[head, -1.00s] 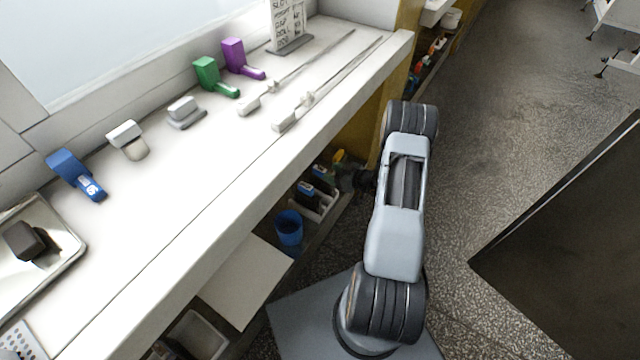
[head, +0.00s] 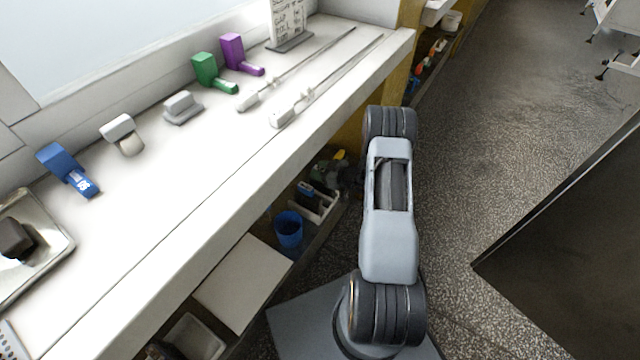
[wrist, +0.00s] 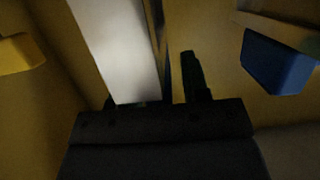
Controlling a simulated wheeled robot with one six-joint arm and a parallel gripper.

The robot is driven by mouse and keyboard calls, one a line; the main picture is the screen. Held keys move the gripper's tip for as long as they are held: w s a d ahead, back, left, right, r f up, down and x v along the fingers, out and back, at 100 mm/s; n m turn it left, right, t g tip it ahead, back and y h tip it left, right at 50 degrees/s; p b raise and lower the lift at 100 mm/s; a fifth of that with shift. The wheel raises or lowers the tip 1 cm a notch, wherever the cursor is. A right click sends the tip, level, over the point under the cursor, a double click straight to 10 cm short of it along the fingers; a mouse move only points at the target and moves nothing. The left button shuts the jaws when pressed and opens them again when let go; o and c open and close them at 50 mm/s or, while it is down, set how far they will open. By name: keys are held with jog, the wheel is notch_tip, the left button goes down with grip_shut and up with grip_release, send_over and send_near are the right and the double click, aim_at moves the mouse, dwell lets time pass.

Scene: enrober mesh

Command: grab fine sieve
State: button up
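I cannot pick out a fine sieve with certainty in either view. My gripper (wrist: 155,95) shows as a dark body at the bottom of the wrist view, with one dark finger standing up right of centre. Its other finger is not clearly seen. A pale flat panel (wrist: 115,45) rises directly in front of it, left of that finger; I cannot tell whether it is held or only close by. In the head view my arm is low beside the bench, and its end is hard to make out against the dark shelf area.
The white bench top (head: 190,160) carries blue (head: 68,170), green (head: 213,74) and purple (head: 240,55) blocks, long rods and a metal tray (head: 62,248). Below are a blue cup (head: 289,229) and a white caddy (head: 318,205). A dark panel (head: 570,230) stands right; speckled floor lies between.

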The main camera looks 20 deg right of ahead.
grip_shut()
dwell(0.4)
